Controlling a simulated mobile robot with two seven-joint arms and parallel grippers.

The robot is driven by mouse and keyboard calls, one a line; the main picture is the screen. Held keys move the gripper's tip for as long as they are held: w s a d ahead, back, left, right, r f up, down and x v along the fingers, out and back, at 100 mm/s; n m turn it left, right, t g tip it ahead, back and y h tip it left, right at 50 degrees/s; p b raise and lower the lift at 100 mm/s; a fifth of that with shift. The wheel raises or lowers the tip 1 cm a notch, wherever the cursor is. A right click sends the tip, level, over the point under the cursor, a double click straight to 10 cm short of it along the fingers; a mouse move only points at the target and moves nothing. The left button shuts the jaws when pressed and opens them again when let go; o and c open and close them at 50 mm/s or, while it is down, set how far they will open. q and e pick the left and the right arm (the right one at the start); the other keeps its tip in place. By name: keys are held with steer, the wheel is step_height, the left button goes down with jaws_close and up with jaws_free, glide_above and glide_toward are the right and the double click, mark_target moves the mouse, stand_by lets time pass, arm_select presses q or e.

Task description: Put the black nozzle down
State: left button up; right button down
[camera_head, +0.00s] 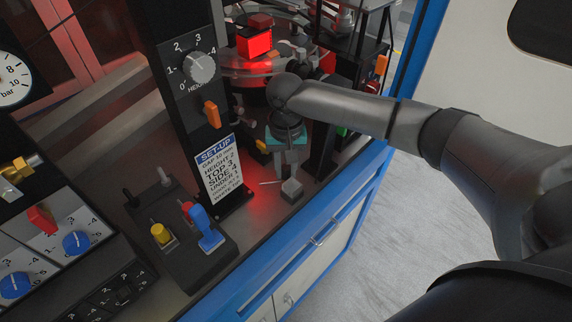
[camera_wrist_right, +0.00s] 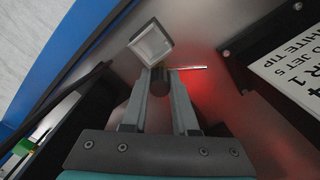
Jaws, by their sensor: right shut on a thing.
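My right gripper (camera_head: 284,176) points down over the bench top near its front edge. In the right wrist view its two fingers (camera_wrist_right: 160,85) are shut on a dark, short cylinder, the black nozzle (camera_wrist_right: 160,79), held at the fingertips. In the head view the nozzle is too small and hidden to make out. Whether the nozzle touches the bench I cannot tell. My left gripper is not in view.
A thin pale rod (camera_wrist_right: 188,68) lies beside the fingertips. A black post with the white SET-UP card (camera_head: 222,173) stands to the left. A control box with a blue lever (camera_head: 206,228) is at the front. The blue bench edge (camera_head: 310,235) is close by.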

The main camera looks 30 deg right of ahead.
steer(key=c, duration=0.7)
jaws_free()
steer(key=shift+f, duration=0.1)
steer(key=shift+r+b, duration=0.3)
steer(key=shift+r, duration=0.15)
step_height(320, 180, up, 12)
steer(key=shift+r+p, duration=0.15)
steer(key=shift+p, duration=0.65)
